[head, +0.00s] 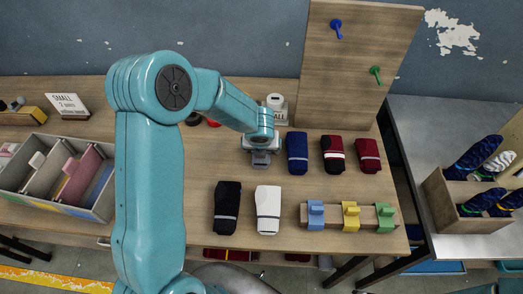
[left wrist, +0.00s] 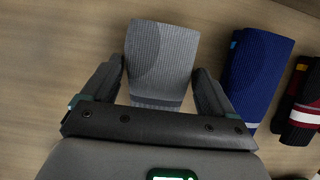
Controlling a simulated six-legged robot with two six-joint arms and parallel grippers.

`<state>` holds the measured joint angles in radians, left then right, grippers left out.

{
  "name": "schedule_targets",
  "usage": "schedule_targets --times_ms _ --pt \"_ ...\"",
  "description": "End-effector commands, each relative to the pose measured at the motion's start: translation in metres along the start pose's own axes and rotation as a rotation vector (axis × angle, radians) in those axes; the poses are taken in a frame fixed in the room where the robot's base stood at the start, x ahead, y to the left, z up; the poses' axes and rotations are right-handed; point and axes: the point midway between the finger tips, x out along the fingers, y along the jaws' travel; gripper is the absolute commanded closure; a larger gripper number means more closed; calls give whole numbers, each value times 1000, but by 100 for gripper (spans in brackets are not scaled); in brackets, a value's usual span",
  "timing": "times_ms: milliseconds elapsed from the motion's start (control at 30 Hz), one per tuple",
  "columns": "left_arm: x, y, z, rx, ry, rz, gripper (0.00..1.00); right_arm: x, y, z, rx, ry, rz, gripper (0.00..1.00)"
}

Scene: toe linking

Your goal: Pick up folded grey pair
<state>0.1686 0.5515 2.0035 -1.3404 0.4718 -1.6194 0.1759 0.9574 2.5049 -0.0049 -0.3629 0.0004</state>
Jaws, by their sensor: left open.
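The folded grey pair (left wrist: 160,60) lies on the wooden table in the left wrist view, ribbed and upright in the picture, with a darker band near its lower end. My left gripper (left wrist: 162,75) is open, with one finger on each side of the grey pair. Whether the fingers touch it I cannot tell. In the head view my left gripper (head: 262,157) is over the back row of socks, and it and the arm hide most of the grey pair. My right gripper is not in view.
A blue pair (head: 297,152) lies close to the right of the gripper, then two dark red pairs (head: 333,154). Black (head: 227,207) and white (head: 268,209) pairs lie in front. A rack with coloured clips (head: 335,226) stands front right. A divided grey box (head: 104,207) is left.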

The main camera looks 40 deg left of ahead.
Motion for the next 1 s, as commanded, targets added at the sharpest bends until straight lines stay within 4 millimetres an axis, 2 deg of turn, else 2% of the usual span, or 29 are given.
schedule_targets --times_ms 367,533,833,1000 --pt "3 0 -2 0 0 0 13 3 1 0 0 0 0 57" --pt "2 0 -1 0 1 0 68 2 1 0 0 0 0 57" --pt "2 0 -1 0 1 1 69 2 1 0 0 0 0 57" --pt "-11 0 5 0 -2 1 69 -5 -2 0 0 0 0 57"
